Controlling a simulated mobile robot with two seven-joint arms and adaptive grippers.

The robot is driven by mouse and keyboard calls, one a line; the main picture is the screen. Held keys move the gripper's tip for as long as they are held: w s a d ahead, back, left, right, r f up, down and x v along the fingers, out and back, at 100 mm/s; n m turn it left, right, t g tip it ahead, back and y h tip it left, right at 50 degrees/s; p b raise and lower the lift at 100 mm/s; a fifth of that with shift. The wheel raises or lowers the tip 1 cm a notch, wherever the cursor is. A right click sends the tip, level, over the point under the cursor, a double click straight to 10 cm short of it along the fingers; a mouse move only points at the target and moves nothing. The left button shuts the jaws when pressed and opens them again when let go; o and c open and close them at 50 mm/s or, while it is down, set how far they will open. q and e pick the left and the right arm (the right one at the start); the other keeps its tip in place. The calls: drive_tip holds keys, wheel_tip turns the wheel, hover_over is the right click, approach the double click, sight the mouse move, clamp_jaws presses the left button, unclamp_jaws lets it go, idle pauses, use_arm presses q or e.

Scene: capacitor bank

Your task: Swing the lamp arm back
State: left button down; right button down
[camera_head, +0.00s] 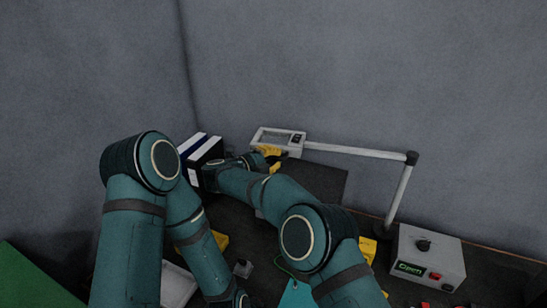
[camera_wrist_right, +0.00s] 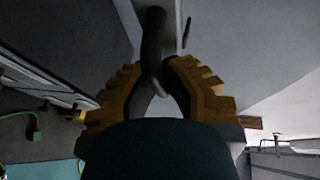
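The lamp has a pale rectangular head (camera_head: 278,138), a long white arm (camera_head: 355,150) running right to a dark joint, and a white post (camera_head: 398,195) down to the bench. My right gripper (camera_head: 270,154), with yellow fingers, is at the lower edge of the lamp head. In the right wrist view, its two fingers (camera_wrist_right: 157,72) close in on both sides of a dark curved handle (camera_wrist_right: 153,40) and appear to grip it. In the head view my forearm and gripper partly hide the handle.
Blue, white and black binders (camera_head: 199,148) stand left of the lamp head. A grey control box (camera_head: 428,257) with a knob, green display and red button sits right of the post. Yellow pieces (camera_head: 368,247) lie on the dark bench. Grey walls are behind.

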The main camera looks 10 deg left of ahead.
drive_tip(key=shift+w, duration=0.15)
drive_tip(key=c, duration=1)
unclamp_jaws()
drive_tip(key=shift+v, duration=3.9)
use_arm(q)
drive_tip(key=shift+r, duration=0.1)
use_arm(e)
drive_tip(key=shift+r, duration=0.15)
